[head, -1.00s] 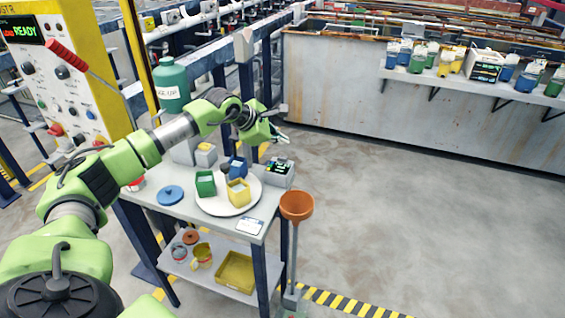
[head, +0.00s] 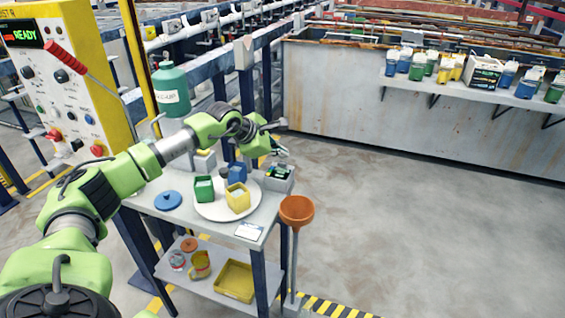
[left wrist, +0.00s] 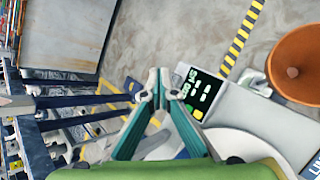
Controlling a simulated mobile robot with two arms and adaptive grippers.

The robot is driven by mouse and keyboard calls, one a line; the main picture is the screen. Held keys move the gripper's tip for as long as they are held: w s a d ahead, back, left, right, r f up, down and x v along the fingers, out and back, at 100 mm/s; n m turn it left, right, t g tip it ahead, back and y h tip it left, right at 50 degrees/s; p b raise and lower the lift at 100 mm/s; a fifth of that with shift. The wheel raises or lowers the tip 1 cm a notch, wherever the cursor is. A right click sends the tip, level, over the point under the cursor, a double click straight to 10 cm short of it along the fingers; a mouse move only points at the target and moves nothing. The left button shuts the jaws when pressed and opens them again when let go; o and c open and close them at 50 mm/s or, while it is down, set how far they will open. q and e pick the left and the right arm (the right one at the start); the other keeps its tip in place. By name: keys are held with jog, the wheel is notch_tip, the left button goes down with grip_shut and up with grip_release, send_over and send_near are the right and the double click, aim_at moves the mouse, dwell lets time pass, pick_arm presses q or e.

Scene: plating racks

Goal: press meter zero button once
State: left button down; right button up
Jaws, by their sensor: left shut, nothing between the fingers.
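The meter (head: 279,174), a grey box with a dark face and lit green digits, stands at the table's back right corner. My right gripper is not in view.
A round white tray (head: 213,214) carries green, yellow and blue containers beside the meter. A blue lid (head: 168,200) lies to its left. An orange funnel (head: 297,211) stands off the table's right edge. The floor to the right is open.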

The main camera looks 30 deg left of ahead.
aim_at(281, 163)
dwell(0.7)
pick_arm(q)
jog(key=shift+f+b, duration=0.45)
jog(key=shift+f+b, duration=0.45)
jog(key=shift+f, duration=0.1)
dwell(0.6)
jog(key=shift+r, duration=0.1)
jog(key=shift+r+p, duration=0.55)
jog(key=shift+r, duration=0.35)
jog(key=shift+r, duration=0.1)
jog(key=shift+r+p, duration=1.55)
jog(key=shift+r, duration=0.9)
jog(key=shift+f, duration=0.1)
